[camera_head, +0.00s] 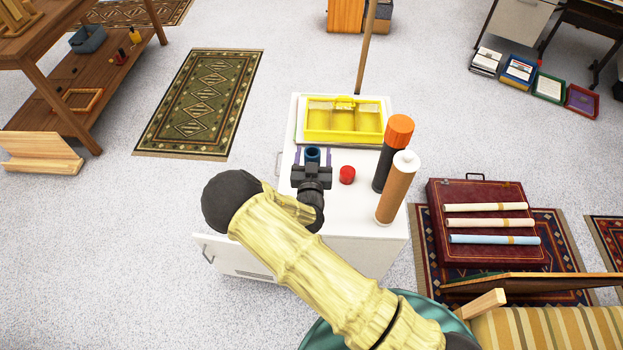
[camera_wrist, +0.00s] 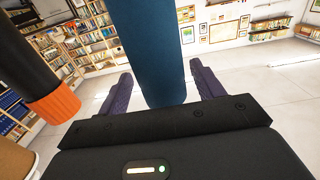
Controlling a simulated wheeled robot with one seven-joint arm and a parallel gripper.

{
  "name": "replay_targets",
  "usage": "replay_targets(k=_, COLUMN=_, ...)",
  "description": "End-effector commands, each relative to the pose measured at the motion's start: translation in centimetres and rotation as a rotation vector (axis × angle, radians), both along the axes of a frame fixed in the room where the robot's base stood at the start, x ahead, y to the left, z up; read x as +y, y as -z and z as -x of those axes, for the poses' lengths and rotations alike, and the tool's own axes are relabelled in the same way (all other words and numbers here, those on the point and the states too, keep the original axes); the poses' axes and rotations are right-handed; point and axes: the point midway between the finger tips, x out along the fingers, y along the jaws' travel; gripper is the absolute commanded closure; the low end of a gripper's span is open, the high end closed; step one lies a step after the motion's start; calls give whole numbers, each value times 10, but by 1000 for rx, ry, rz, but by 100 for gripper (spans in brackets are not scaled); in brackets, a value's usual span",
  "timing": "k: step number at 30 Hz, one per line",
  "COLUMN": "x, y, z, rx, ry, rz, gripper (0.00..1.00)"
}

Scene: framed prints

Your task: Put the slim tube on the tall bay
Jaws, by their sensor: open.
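A blue tube (camera_head: 312,154) stands on the white cabinet, seen nearly end-on from above. My gripper (camera_head: 312,161) is open, with its purple fingers on either side of this tube. In the wrist view the blue tube (camera_wrist: 152,50) rises between the spread fingers of my gripper (camera_wrist: 161,88), with gaps at both sides. A dark tube with an orange cap (camera_head: 398,132) and a brown tube with a white end (camera_head: 397,190) stand upright to the right. I cannot tell for sure which tube is the slim one. No tall bay is clearly recognisable.
A yellow divided tray (camera_head: 343,136) lies at the back of the white cabinet (camera_head: 365,240). A red cap (camera_head: 347,175) lies right of my gripper. A dark red case (camera_head: 485,222) with rolled papers is on the right. A wooden rack (camera_head: 75,60) stands at the left.

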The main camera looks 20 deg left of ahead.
Motion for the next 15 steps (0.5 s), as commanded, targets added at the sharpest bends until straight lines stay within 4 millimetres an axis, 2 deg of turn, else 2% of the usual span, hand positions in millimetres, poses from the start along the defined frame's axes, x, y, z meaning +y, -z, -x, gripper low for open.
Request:
replay_targets(k=2, x=2, y=0, z=1, rx=0, ry=-3, rz=0, gripper=33)
replay_targets(k=3, x=2, y=0, z=1, rx=0, ry=-4, rz=-1, gripper=37)
replay_targets(k=12, x=5, y=0, z=3, rx=0, ry=-9, rz=-1, gripper=96)
replay_targets(k=13, x=5, y=0, z=3, rx=0, ry=-9, rz=-1, gripper=100)
replay_targets(k=15, x=5, y=-1, z=3, rx=-2, ry=-9, rz=-1, gripper=100)
